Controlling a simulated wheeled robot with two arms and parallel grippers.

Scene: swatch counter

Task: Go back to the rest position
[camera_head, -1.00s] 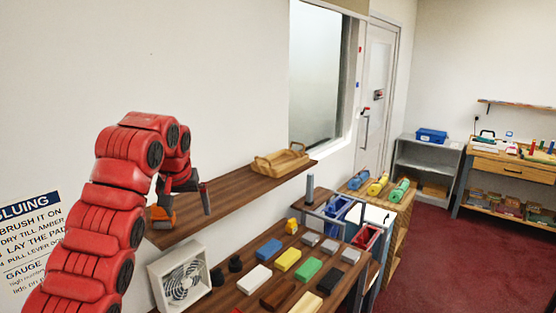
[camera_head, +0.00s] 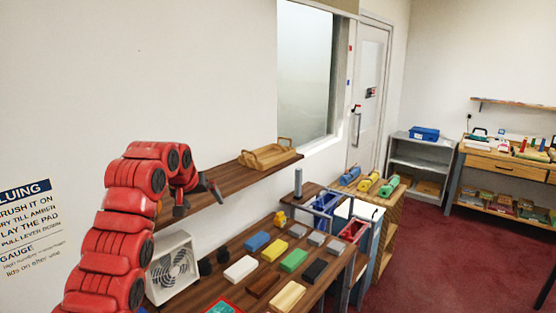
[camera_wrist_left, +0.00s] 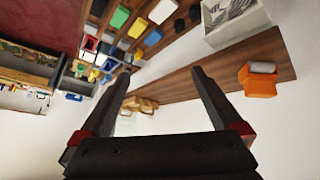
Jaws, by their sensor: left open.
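My left gripper (camera_head: 198,197) is open, with nothing between its fingers. It is in front of the wall shelf (camera_head: 225,180), near its left part. The open fingers also show in the left wrist view (camera_wrist_left: 160,76), with the shelf (camera_wrist_left: 165,85) beyond them. In that view an orange object with a grey roll on top (camera_wrist_left: 258,80) sits on the shelf, to the right of and apart from the fingers. My red left arm hides part of the shelf's left end in the head view. My right gripper is not in view.
A wooden tray with handles (camera_head: 270,155) stands on the shelf. Below, a table holds a white-framed fan (camera_head: 172,265) and several coloured blocks, such as a green one (camera_head: 293,260). A grey shelf unit (camera_head: 418,160) stands farther back. Red floor (camera_head: 440,250) is open at right.

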